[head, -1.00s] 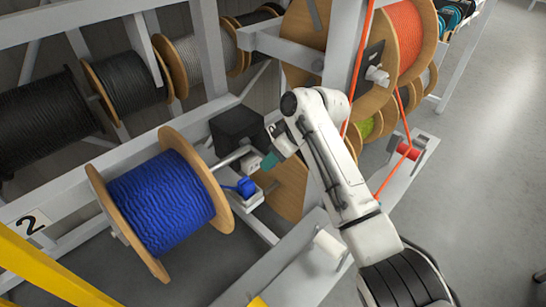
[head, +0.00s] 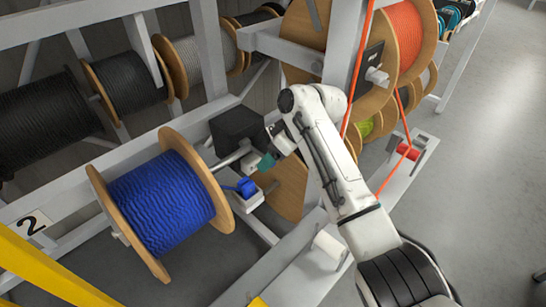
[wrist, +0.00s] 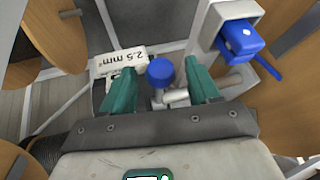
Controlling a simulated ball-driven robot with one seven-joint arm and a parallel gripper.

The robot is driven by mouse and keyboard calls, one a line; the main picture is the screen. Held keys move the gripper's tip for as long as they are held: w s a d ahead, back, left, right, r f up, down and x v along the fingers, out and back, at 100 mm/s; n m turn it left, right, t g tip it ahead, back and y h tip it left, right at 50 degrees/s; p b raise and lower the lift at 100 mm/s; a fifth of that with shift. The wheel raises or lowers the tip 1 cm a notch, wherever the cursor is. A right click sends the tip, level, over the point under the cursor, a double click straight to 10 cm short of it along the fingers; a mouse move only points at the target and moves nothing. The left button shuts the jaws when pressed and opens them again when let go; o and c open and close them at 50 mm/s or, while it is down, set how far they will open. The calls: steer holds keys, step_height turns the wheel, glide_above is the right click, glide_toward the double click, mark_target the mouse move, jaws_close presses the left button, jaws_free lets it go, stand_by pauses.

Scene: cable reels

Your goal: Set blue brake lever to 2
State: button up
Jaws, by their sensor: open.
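The blue brake lever shows in the wrist view as a round blue knob (wrist: 160,72) on a short grey stem. My gripper (wrist: 160,66) is open, with one teal finger on each side of the knob and visible gaps between. In the head view, my gripper (head: 264,163) is by the shaft end of the blue cable reel (head: 162,203), and the lever knob cannot be made out there. No number scale for the lever is visible.
A white label reading 2.5 mm² (wrist: 123,60) sits left of the knob. A black box (head: 236,127) stands behind my gripper. Grey rack beams surround it; the floor at right is clear.

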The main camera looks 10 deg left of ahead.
steer(key=b+v, duration=0.1)
steer(key=v, duration=0.9)
steer(key=shift+d+r, duration=0.2)
steer(key=shift+r, duration=0.2)
